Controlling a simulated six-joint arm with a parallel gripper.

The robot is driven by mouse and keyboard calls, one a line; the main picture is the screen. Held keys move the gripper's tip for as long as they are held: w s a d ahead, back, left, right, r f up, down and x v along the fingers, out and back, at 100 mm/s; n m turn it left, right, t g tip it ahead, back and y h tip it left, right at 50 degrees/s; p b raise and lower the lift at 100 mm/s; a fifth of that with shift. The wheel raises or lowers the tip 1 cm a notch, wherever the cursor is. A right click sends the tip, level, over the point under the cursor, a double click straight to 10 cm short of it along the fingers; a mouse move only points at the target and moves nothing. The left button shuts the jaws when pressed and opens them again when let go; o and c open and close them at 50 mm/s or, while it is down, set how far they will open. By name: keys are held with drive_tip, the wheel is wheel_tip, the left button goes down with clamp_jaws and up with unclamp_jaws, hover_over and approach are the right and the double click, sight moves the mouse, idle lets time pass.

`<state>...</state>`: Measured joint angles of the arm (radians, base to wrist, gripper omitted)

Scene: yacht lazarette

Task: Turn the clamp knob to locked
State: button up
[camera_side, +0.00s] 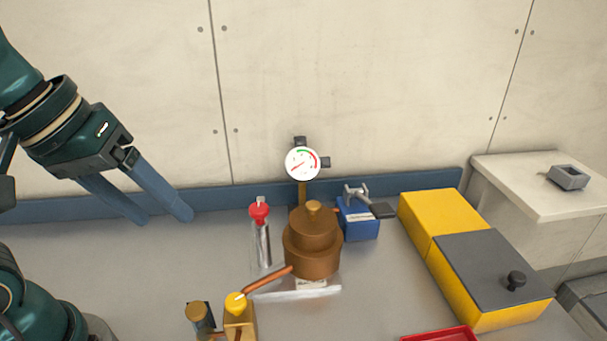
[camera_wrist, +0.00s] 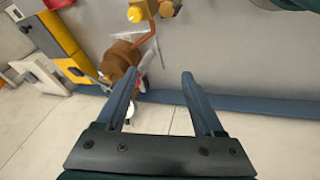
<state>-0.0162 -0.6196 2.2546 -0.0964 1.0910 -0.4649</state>
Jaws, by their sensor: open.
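In the side view a red knob (camera_side: 259,210) with a white mark on top sits on an upright silver post. A yellow knob (camera_side: 235,303) with a white pointer mark sits on a brass fitting at the front. No label shows which of the two is the clamp knob, and I cannot read any locked mark. My gripper (camera_side: 160,215) is open and empty, raised to the left of the red knob and apart from it. In the wrist view its two fingers (camera_wrist: 160,75) are spread, and the yellow knob (camera_wrist: 135,14) shows near the top edge.
A brown stepped housing (camera_side: 312,250) with a dial gauge (camera_side: 302,163) stands right of the red knob. A blue block (camera_side: 358,220), a yellow box with a grey lid (camera_side: 490,268) and a red tray (camera_side: 438,334) lie further right. The bench left of the post is clear.

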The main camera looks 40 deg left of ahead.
drive_tip(key=w+d+r+n+g+h, duration=0.1)
drive_tip(key=w+r+n+g, duration=0.15)
drive_tip(key=w+n, duration=0.25)
drive_tip(key=n+g+h, duration=0.2)
drive_tip(key=n, duration=0.4)
hover_over(258, 207)
drive_tip(key=s+a, duration=0.1)
drive_tip(key=s, duration=0.1)
drive_tip(key=f, duration=0.1)
drive_tip(key=shift+n+g, duration=0.25)
drive_tip(key=shift+n, duration=0.15)
drive_tip(key=shift+w+d+f, duration=0.1)
drive_tip(key=shift+w+f, duration=0.25)
drive_tip(key=shift+f, duration=1)
drive_tip(key=shift+w+f, duration=0.3)
drive_tip(key=shift+f, duration=1.1)
drive_tip(key=shift+w+d+f, duration=0.1)
drive_tip(key=shift+w+f, duration=0.25)
drive_tip(key=shift+f, duration=1)
drive_tip(key=shift+h, duration=0.3)
clamp_jaws()
